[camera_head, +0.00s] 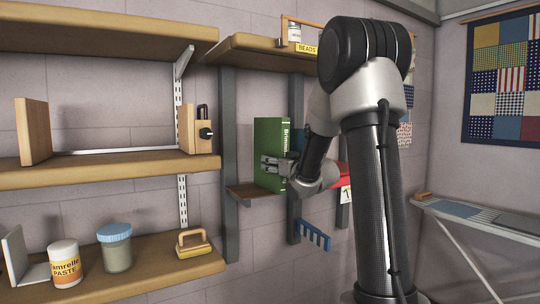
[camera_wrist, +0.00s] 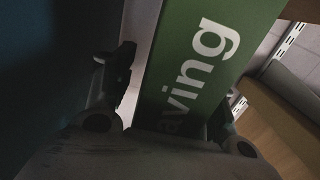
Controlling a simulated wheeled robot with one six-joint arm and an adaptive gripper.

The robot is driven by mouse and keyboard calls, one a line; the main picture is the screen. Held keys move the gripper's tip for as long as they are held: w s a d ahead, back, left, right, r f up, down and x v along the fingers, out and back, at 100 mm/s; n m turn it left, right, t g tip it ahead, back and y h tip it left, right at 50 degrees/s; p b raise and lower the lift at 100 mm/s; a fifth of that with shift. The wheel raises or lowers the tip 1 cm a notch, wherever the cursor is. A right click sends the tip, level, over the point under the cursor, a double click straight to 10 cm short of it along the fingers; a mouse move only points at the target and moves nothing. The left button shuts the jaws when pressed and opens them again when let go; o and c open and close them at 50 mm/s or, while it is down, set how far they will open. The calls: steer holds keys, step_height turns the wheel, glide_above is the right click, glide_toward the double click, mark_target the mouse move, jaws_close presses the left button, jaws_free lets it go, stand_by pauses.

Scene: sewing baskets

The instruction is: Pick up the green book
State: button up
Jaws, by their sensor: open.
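The green book (camera_head: 269,140) stands upright on a small brown shelf between dark uprights in the head view. My gripper (camera_head: 272,165) is at the book's lower front, its fingers overlapping the book in that view. In the wrist view the book (camera_wrist: 185,85) fills the middle, with white letters "ving" on its face. One finger of my gripper (camera_wrist: 170,95) shows to the left of the book and the other is partly hidden behind its right side. The jaws are open around the book. I cannot tell whether either finger touches it.
The small shelf (camera_head: 240,191) has a dark upright (camera_head: 229,120) on its left. A red object (camera_head: 340,174) is right of my wrist. A blue rack (camera_head: 313,235) hangs below. Wooden shelves (camera_head: 90,172) at left hold jars and a bookend.

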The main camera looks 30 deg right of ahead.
steer(key=shift+w, duration=0.45)
steer(key=shift+c, duration=0.4)
